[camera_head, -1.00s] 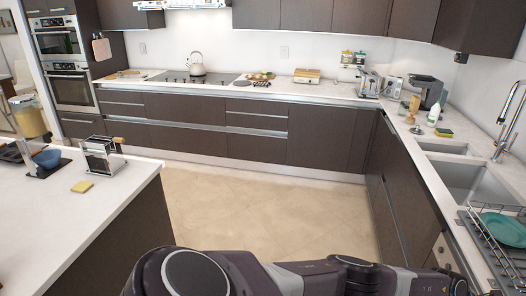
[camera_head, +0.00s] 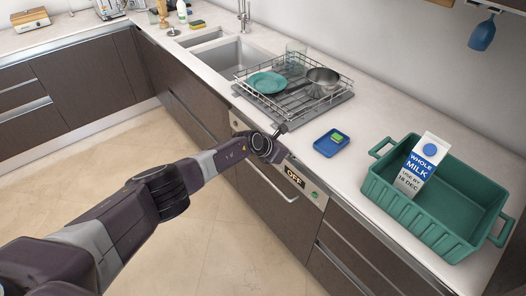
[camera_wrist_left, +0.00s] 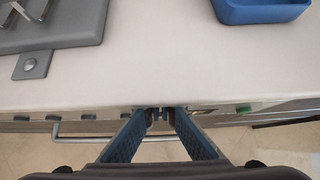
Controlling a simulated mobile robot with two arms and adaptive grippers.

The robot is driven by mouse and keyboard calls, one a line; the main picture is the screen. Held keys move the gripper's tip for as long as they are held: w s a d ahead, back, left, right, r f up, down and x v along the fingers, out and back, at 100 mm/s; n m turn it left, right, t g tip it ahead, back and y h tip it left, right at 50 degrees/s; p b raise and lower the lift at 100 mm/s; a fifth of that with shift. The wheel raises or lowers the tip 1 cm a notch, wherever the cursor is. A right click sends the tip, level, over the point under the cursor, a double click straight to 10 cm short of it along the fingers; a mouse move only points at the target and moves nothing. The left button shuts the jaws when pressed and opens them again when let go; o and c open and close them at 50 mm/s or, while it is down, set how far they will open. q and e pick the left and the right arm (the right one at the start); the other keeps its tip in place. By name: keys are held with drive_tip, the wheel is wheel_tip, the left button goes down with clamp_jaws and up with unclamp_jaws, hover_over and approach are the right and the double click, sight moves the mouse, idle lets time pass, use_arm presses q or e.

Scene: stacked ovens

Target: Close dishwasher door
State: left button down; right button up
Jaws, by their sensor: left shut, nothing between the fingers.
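The dishwasher is built in under the counter, with a silver control strip (camera_head: 312,192) and a small display reading "OFF" (camera_head: 294,180). Its dark door (camera_head: 272,205) stands upright and looks about flush with the neighbouring cabinet fronts. The door's handle bar (camera_wrist_left: 85,137) shows in the left wrist view. My left gripper (camera_head: 283,129) is at the counter's front edge, above the control strip. In the left wrist view its blue fingers (camera_wrist_left: 160,115) converge at the tips, shut and empty. Whether they touch the dishwasher is unclear. My right gripper is out of view.
On the counter (camera_head: 345,185) are a dish rack (camera_head: 290,95) with a teal plate and metal bowl, a blue tray (camera_head: 331,142) with a sponge, and a green crate (camera_head: 450,235) holding a milk carton (camera_head: 422,165). The floor (camera_head: 170,235) in front is clear.

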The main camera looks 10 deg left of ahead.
use_arm(q)
drive_tip(key=s+a+f+v, duration=0.1)
drive_tip(key=f+v, duration=0.1)
drive_tip(key=v, duration=1.2)
drive_tip(key=s+d+f+n+t+h, duration=0.1)
drive_tip(key=s+d+f+n+h, duration=0.3)
drive_tip(key=f+n, duration=0.6)
drive_tip(key=s+a+f+n+t+y, duration=0.1)
drive_tip(key=s+a+f+n+y, duration=0.4)
drive_tip(key=f+n, duration=0.5)
drive_tip(key=s+a+f+n+y, duration=0.2)
drive_tip(key=s+a+f+n, duration=0.3)
drive_tip(key=s+f+n, duration=0.45)
drive_tip(key=s+a+f+n+g+y, duration=0.1)
drive_tip(key=s+a+f+n+g, duration=0.15)
drive_tip(key=s+f, duration=0.6)
drive_tip(key=s+a+f+n+g+y, duration=0.2)
drive_tip(key=s+f+n, duration=0.3)
drive_tip(key=s, duration=0.6)
drive_tip(key=s+f+n+g, duration=0.2)
drive_tip(key=s+f, duration=0.1)
drive_tip(key=s, duration=0.8)
drive_tip(key=s+f+n+g, duration=0.2)
drive_tip(key=s+f, duration=0.1)
drive_tip(key=s, duration=0.7)
drive_tip(key=shift+s+d+b, duration=0.3)
drive_tip(key=shift+s+d, duration=0.1)
